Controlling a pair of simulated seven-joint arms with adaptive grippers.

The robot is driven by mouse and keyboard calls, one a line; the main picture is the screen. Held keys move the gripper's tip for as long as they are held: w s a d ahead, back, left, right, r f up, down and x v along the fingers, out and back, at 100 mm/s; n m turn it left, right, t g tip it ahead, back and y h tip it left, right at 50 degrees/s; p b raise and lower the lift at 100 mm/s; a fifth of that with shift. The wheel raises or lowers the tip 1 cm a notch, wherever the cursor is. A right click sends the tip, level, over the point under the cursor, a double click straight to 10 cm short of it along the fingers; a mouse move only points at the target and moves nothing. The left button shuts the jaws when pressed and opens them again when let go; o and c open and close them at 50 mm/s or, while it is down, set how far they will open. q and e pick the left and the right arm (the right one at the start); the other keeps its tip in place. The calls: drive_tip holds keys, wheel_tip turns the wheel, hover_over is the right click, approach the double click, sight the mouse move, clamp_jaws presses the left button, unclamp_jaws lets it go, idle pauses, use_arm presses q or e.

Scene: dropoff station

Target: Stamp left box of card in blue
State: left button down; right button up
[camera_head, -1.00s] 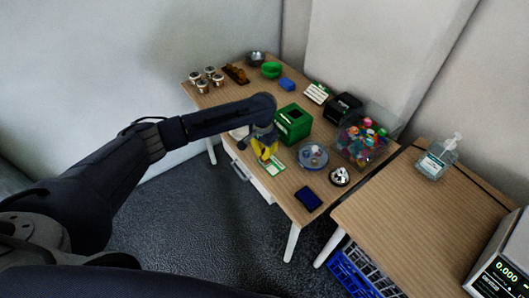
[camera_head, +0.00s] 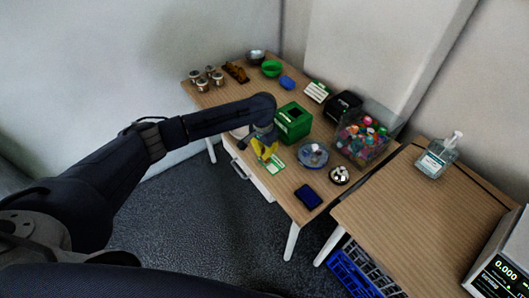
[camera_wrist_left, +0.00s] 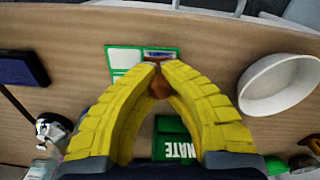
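The card (camera_head: 272,163), white with a green border, lies on the wooden table near its front edge. In the left wrist view the card (camera_wrist_left: 124,59) shows pale boxes and a small blue and red patch close to my fingertips. My left gripper (camera_head: 266,150) has yellow fingers and is over the card. In the left wrist view its fingertips (camera_wrist_left: 159,68) nearly meet around a small brown piece (camera_wrist_left: 160,86), which looks like a stamp handle. The fingers hide most of it, and I cannot tell whether it touches the card. My right gripper is not in view.
A green donation box (camera_head: 293,123) stands just behind the card. A white bowl (camera_wrist_left: 281,84) is near the gripper.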

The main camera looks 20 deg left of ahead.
use_arm(q)
drive_tip(key=shift+r, duration=3.5)
